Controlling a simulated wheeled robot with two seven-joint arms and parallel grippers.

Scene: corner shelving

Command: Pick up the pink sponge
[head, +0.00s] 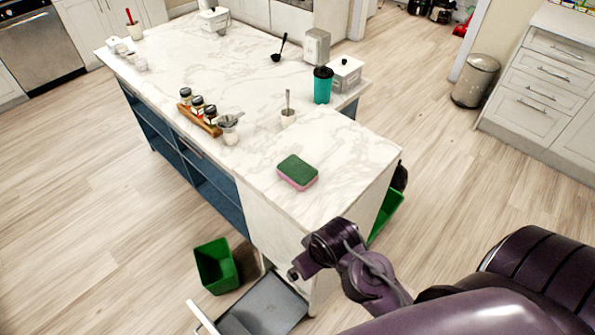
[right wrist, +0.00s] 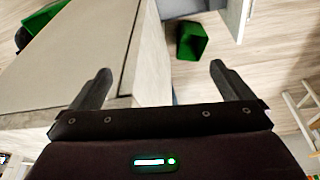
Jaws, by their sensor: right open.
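The pink sponge (head: 298,172) lies flat on the near end of the white marble island top (head: 335,150). Its upper face is green and its lower side is pink. My right arm comes in from the lower right in the head view and ends near the island's front corner, short of the sponge. My right gripper (right wrist: 147,85) shows in the right wrist view with its two fingers wide apart and nothing between them. The sponge does not show in the right wrist view. My left gripper is in neither view.
A spice rack (head: 200,112), a small cup (head: 288,117) and a teal tumbler (head: 322,86) stand farther back on the island. An open drawer (head: 265,306) and a green bin (head: 217,266) are below its front. The top around the sponge is clear.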

